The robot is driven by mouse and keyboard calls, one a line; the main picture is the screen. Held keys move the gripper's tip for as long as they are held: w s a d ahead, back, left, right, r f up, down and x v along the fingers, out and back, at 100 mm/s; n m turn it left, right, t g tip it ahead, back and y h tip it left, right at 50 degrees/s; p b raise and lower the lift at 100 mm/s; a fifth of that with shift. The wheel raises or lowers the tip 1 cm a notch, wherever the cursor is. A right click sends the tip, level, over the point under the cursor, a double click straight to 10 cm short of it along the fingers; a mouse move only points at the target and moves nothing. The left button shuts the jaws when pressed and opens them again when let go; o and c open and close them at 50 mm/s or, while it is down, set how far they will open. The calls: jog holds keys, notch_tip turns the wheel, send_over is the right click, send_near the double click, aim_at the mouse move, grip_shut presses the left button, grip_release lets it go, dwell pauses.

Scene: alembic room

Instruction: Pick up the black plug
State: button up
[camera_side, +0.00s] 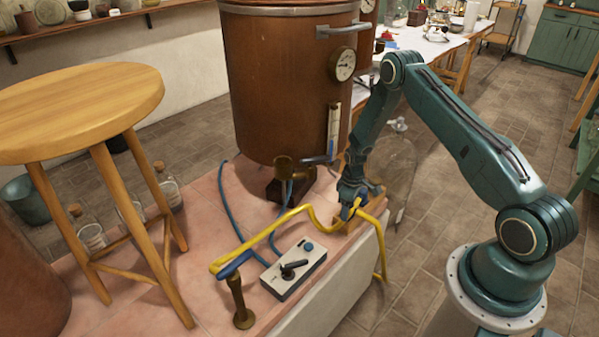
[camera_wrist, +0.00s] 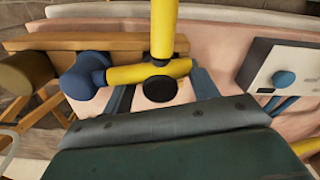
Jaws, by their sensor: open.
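The black plug (camera_wrist: 158,89) shows in the wrist view as a dark round end, just below a yellow hose (camera_wrist: 165,25). My gripper (camera_wrist: 162,92) is open, with one finger to the left of the plug and one to the right. I cannot tell whether either finger touches it. In the side view my gripper (camera_side: 350,205) is low at the right edge of the pink tiled ledge, beside the yellow hose (camera_side: 262,236). The plug cannot be made out there.
A blue fitting (camera_wrist: 84,75) sits close left of the fingers. A control box (camera_side: 293,268) with a black lever stands on the tiled ledge (camera_side: 205,210). A large copper vessel (camera_side: 275,90) rises behind my gripper. A wooden stool (camera_side: 80,100) stands at the left.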

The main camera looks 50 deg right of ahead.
jog(key=c, duration=1.1)
jog(key=shift+r, duration=0.15)
jog(key=shift+r, duration=0.75)
notch_tip(320, 180, up, 5)
jog(key=shift+w, duration=0.1)
jog(key=s, duration=1.8)
jog(key=shift+s+r, duration=0.1)
